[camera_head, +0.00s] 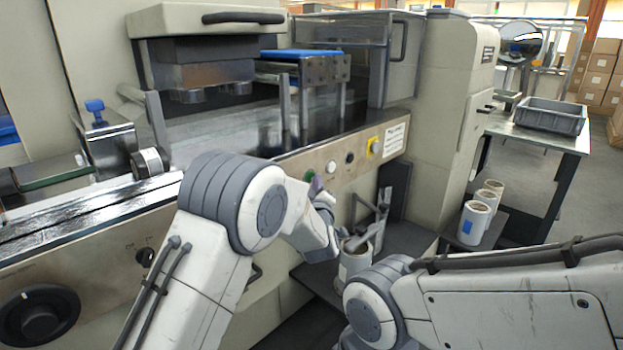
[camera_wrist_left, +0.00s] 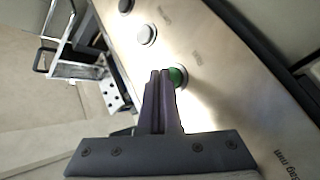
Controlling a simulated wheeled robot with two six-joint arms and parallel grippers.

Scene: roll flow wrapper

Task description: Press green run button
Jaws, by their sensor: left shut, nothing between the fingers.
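The green run button (camera_wrist_left: 178,76) is a round button on the metal control panel (camera_wrist_left: 215,75). In the head view, a little green (camera_head: 309,175) shows on the panel beside my left fingertips. My left gripper (camera_head: 316,186) is shut and empty, with its dark purple-grey fingers at the panel. In the left wrist view, the shut fingertips (camera_wrist_left: 161,74) overlap the left edge of the button. I cannot tell whether they touch it. A grey pronged part (camera_head: 372,228), apparently my right gripper, is low in front of the machine; its jaw state is unclear.
A white button (camera_head: 331,166), a black knob (camera_head: 349,157) and a yellow-backed switch (camera_head: 373,146) sit along the panel to the right. Several white rolls (camera_head: 474,222) stand on a low shelf. A grey tray (camera_head: 550,116) rests on the side table.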

